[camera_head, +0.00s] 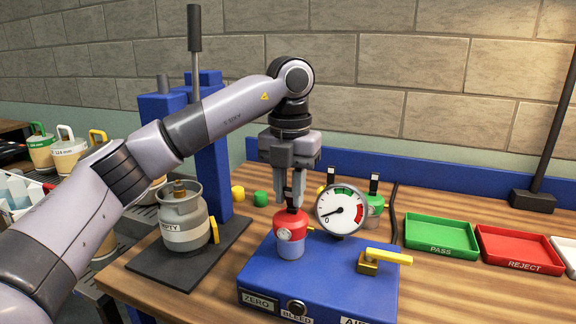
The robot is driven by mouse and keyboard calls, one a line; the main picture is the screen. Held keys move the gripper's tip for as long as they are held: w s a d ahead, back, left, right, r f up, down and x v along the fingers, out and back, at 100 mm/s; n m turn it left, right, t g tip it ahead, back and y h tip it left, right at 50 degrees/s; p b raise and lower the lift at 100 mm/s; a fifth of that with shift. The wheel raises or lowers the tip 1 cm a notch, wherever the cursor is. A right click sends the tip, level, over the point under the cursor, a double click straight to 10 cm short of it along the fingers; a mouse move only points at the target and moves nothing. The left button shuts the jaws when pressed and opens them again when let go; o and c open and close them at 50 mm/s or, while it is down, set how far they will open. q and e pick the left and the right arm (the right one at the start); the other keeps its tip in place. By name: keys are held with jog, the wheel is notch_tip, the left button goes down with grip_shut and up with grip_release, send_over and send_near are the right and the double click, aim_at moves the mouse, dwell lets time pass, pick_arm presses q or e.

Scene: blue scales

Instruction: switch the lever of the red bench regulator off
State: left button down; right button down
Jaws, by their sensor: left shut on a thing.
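The red bench regulator (291,226) stands upright on the blue test block (330,272), with a silver lower body and a small round fitting on its front. My left gripper (291,203) points straight down above it, its fingers closed at the regulator's top. The fingers are shut on the regulator's lever, which they mostly hide, so I cannot tell its angle. My right gripper is not in view.
A round gauge (341,210) stands close right of the regulator. Behind it is a green regulator (374,204) with a black lever. A yellow handle (388,256) juts from the block. A grey cylinder (182,215) stands left; green (440,234) and red (520,250) trays lie right.

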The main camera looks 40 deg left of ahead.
pick_arm(q)
jog(key=g+p, duration=0.2)
jog(key=p, duration=0.1)
jog(key=shift+w+a+r, duration=0.1)
jog(key=shift+w+r, duration=0.3)
jog(key=shift+w+f+g+h+p, duration=0.15)
jog(key=shift+w+g+h+p, duration=0.2)
jog(key=shift+g+p, duration=0.35)
jog(key=shift+a+f+g, duration=0.1)
jog(key=shift+g, duration=0.2)
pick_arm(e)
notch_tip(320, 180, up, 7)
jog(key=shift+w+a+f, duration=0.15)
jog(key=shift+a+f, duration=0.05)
pick_arm(q)
jog(key=shift+w, duration=0.1)
jog(key=c, duration=1)
grip_release()
jog(key=shift+h, duration=0.25)
jog(key=shift+o, duration=0.2)
